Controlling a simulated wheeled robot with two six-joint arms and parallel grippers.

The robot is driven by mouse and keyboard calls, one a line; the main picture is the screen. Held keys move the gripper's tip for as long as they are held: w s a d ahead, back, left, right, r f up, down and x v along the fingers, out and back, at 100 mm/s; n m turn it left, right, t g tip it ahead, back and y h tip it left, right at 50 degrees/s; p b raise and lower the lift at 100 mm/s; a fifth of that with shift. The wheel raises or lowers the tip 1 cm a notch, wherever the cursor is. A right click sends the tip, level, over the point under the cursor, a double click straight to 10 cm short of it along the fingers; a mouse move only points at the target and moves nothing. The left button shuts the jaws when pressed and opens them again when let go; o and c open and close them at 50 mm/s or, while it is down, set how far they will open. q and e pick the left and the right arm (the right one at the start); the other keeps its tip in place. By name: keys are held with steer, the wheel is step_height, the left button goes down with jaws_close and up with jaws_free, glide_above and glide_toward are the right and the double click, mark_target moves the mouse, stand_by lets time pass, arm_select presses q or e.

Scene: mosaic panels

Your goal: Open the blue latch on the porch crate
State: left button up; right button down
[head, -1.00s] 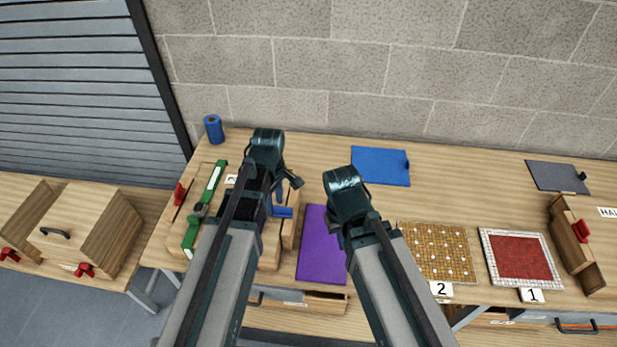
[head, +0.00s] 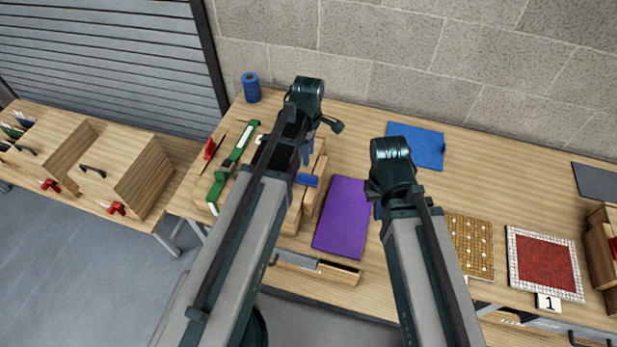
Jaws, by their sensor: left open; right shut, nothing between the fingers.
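A wooden crate body (head: 291,213) stands on the workbench, partly hidden behind my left arm. A blue latch piece (head: 307,180) lies across it, with a blue upright part just behind. I cannot tell how the latch is set. My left gripper (head: 318,124) is over the crate area, its fingers mostly hidden by the arm; it is open and no contact with the latch shows. My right gripper (head: 377,192) is right of the purple panel (head: 342,218), its fingers largely hidden; it is shut and empty.
A green bar (head: 233,163) and a red handle (head: 210,148) stand left of the crate. Mosaic panels (head: 544,264) sit at the right. Other crates with red latches (head: 116,208) stand on the left bench.

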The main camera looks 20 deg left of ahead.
mark_target(308, 175)
arm_select(q)
step_height(308, 175, down, 10)
steer(key=b, duration=0.9)
steer(key=shift+f, duration=0.2)
steer(key=shift+c, duration=0.2)
jaws_close()
